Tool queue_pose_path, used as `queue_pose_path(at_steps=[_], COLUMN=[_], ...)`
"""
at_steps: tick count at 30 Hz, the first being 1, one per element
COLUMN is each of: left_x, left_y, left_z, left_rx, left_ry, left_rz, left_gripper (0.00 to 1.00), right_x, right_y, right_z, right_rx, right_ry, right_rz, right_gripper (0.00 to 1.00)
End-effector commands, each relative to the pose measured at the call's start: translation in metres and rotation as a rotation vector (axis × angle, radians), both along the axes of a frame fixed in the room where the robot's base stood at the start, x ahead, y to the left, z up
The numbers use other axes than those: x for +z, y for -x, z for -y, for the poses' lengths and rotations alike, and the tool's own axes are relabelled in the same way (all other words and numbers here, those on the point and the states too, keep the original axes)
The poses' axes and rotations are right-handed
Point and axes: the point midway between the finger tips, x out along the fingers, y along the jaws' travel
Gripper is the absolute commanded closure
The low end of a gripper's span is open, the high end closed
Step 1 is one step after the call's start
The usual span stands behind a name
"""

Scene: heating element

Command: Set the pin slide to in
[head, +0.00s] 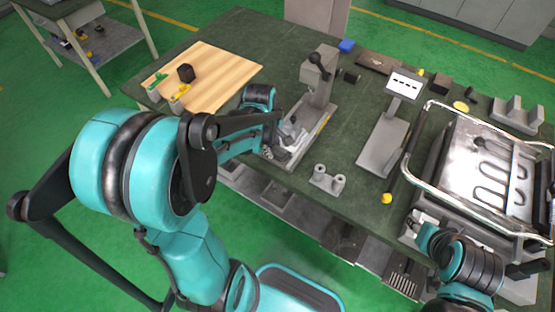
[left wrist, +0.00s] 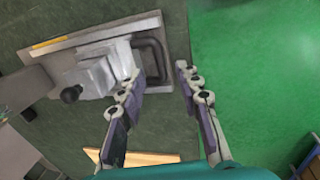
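The pin slide seems to be the grey block with a dark U-shaped handle (left wrist: 160,55) on a fixture plate in the left wrist view. In the head view the fixture (head: 318,95) is a grey post with a black-knobbed lever on a base at the table's front edge. My left gripper (left wrist: 160,72) is open, with its fingertips to either side of the handle's outer bar; I cannot tell whether they touch it. In the head view my left gripper (head: 288,135) is at the fixture's base, which it partly hides. My right gripper (head: 420,222) is by the heating-element fixture, its fingers unclear.
A wooden board (head: 215,75) with small parts lies at the left of the table. A small two-post holder (head: 328,180) and a grey stand (head: 385,145) are right of the fixture. A metal-framed heating-element fixture (head: 490,170) fills the right side.

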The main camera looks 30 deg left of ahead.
Motion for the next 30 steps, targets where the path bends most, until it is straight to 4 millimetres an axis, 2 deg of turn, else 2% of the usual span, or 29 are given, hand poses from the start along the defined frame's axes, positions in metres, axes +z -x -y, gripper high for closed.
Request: queue_pose_path(at_steps=[3,9,14,21,22,25,26,30], left_x=[-0.024,-0.052,-0.061,-0.061,-0.061,-0.061,-0.061,-0.061], left_y=[-0.005,-0.01,-0.012,-0.012,-0.012,-0.012,-0.012,-0.012], left_z=[0.001,0.001,0.001,0.002,0.002,0.002,0.002,0.002], left_rx=[-0.002,-0.004,-0.004,-0.005,-0.005,-0.005,-0.005,-0.005], left_ry=[0.0,-0.001,-0.002,-0.002,-0.002,-0.002,-0.002,-0.002], left_rz=[0.001,0.001,0.002,0.002,0.002,0.002,0.002,0.002], left_gripper=[0.66,0.66,0.66,0.66,0.69,0.95,1.0,1.0], right_x=[-0.013,-0.026,-0.029,-0.028,-0.028,-0.028,-0.028,-0.028], right_y=[0.0,0.0,0.0,0.0,0.0,0.0,0.0,0.0], right_z=[0.0,0.0,0.0,0.0,0.0,0.0,0.0,0.0], right_rx=[0.0,0.0,0.0,0.0,0.0,0.0,0.0,0.0], right_ry=[0.0,0.0,0.0,0.0,0.0,0.0,0.0,0.0], right_rz=[0.0,0.0,0.0,0.0,0.0,0.0,0.0,0.0], right_gripper=[0.6,0.6,0.6,0.6,0.6,0.6,0.6,0.6])
